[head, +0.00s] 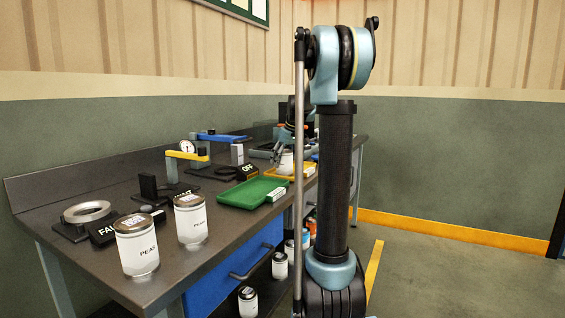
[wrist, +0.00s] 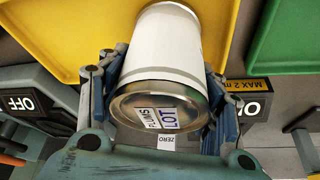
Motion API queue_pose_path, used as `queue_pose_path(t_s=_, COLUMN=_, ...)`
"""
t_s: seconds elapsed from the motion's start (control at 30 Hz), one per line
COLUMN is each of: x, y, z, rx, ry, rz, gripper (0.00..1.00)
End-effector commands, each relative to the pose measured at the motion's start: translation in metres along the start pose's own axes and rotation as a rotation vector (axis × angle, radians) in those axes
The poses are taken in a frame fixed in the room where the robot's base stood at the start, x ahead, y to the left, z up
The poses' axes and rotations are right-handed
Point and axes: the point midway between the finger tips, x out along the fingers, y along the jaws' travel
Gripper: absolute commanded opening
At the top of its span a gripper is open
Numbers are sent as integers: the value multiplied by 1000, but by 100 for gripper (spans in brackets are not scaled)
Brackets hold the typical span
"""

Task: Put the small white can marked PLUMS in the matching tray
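A white can with a metal lid marked PLUMS and LOT fills the middle of the wrist view (wrist: 165,48). My gripper (wrist: 160,95) has its fingers on both sides of the can, close against it near the lid, and looks shut on it. The yellow tray (wrist: 60,30) lies behind the can. In the head view the can (head: 286,163) shows under my gripper (head: 285,150), at the yellow tray (head: 297,172). I cannot tell whether its base touches the tray. The tray's label is too small to read.
A green tray (head: 240,194) lies nearer on the bench, also at the right of the wrist view (wrist: 290,45). Two PEAS cans (head: 138,254) (head: 191,228) stand at the near end. A dial gauge (head: 186,147) and dark fixtures line the back. More cans (head: 248,302) sit below.

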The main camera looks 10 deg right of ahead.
Motion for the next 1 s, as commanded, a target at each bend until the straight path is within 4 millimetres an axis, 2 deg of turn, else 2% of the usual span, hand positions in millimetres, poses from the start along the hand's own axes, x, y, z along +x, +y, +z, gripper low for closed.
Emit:
queue_pose_path(t_s=0.03, x=0, y=0, z=0, rx=0, ry=0, rz=0, gripper=69)
queue_pose_path(t_s=0.1, x=0, y=0, z=0, rx=0, ry=0, rz=0, gripper=80)
queue_pose_path(t_s=0.57, x=-6, y=0, z=-1, rx=0, ry=0, rz=0, gripper=80)
queue_pose_path(t_s=0.77, x=-35, y=-1, z=-1, rx=-1, ry=0, rz=0, gripper=80)
queue_pose_path(t_s=1.0, x=-81, y=-1, z=-1, rx=-1, ry=0, rz=0, gripper=80)
